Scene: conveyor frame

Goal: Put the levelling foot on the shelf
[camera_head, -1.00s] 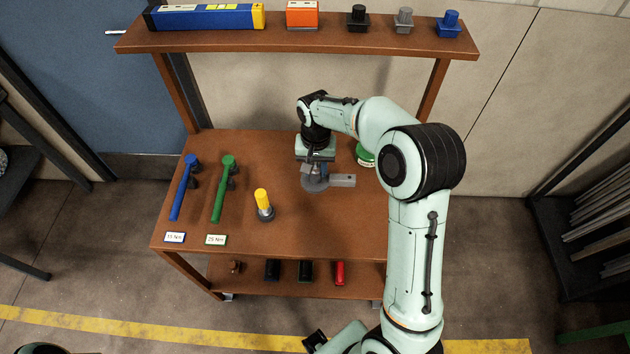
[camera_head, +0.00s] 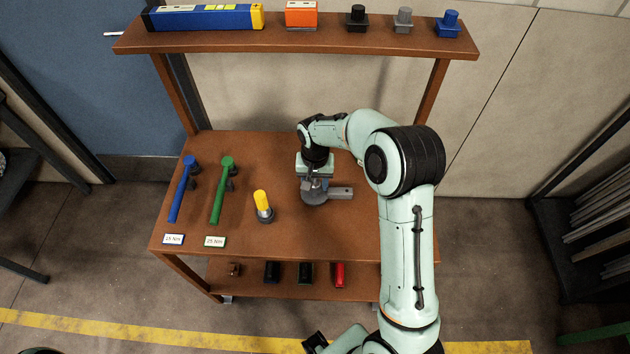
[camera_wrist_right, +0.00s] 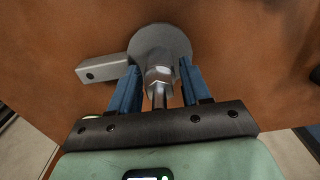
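The levelling foot (camera_head: 314,197) has a round grey base with a flat grey bar (camera_head: 341,193) at its right side. The wrist view shows its disc (camera_wrist_right: 160,42), its hex nut and a stud. My right gripper (camera_head: 316,180) reaches down over it. In the wrist view its blue fingers (camera_wrist_right: 160,78) flank the nut closely, and the foot appears held. Whether the base clears the table is hard to tell. The brown upper shelf (camera_head: 215,40) spans the back.
A blue-yellow box (camera_head: 207,18), an orange box (camera_head: 301,14) and black, grey and blue pieces stand on the upper shelf, with gaps between. Blue (camera_head: 183,190) and green (camera_head: 222,190) tools and a yellow-topped piece (camera_head: 263,206) occupy the table's left. Small items sit below.

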